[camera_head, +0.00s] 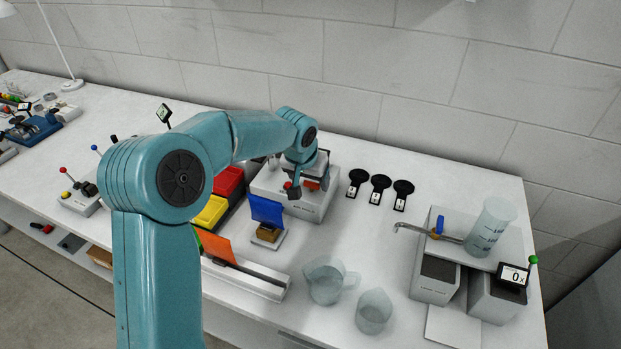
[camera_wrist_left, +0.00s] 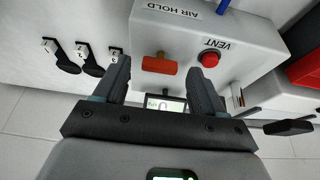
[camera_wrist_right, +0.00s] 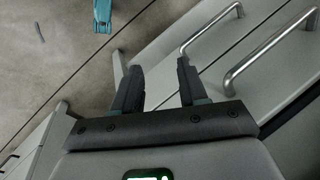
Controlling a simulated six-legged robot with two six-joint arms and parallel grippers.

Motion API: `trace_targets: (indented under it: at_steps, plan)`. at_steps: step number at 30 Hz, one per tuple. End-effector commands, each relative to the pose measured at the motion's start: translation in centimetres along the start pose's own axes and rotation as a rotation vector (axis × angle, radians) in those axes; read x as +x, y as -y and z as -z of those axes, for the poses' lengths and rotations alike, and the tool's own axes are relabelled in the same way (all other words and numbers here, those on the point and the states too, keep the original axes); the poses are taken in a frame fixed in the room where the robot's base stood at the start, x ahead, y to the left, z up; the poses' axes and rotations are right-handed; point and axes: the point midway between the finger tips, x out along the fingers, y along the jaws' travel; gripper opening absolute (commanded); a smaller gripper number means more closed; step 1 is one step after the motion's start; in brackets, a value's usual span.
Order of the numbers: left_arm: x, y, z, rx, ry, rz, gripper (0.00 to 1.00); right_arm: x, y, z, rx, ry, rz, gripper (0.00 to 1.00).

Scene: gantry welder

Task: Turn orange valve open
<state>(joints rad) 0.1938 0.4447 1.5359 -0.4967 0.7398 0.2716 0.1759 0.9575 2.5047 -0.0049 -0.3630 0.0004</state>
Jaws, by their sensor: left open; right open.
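The orange valve handle (camera_wrist_left: 159,65) shows in the left wrist view on the front of a white box (camera_wrist_left: 190,30). The box carries the labels AIR HOLD and VENT and a red button (camera_wrist_left: 210,59). My left gripper (camera_wrist_left: 155,80) is open, with its two fingers on either side of the orange handle; I cannot tell whether they touch it. In the head view my left gripper (camera_head: 305,188) is over the white box (camera_head: 318,206) and partly hides it. My right gripper (camera_wrist_right: 160,75) is open and empty, away from the valve.
Several black round-topped tags (camera_head: 380,184) lie right of the box. A blue flap stand (camera_head: 266,212) is in front of it, with red and yellow bins (camera_head: 212,210) to the left. Clear jugs (camera_head: 325,282) stand near the front edge. Metal handles (camera_wrist_right: 270,45) are near my right gripper.

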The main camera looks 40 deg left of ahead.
Motion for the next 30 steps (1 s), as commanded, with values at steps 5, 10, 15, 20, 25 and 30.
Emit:
trace_targets:
  at_steps: [5,10,15,20,25,30]
  plan:
    - [0.67,0.0,0.16,-0.001,-0.002,0.0,0.7,-0.05,0.01,0.0,0.0,0.0,0.0,0.43]
    - [0.67,-0.01,0.16,-0.001,-0.002,0.0,0.7,-0.04,0.01,0.0,0.0,0.0,0.0,0.43]
    - [0.64,-0.01,0.15,-0.001,-0.001,0.0,0.21,-0.04,0.01,0.0,0.0,0.0,0.0,0.43]
    - [0.6,-0.01,0.15,0.0,-0.001,-0.001,0.14,-0.06,0.02,0.0,0.0,0.0,0.0,0.43]
    - [0.52,0.01,0.18,0.021,-0.001,-0.011,0.14,-0.29,0.1,0.0,0.0,0.0,0.0,0.43]
    - [0.43,0.12,0.23,0.089,0.0,-0.038,0.14,-0.86,0.31,-0.02,0.0,0.0,0.0,0.43]
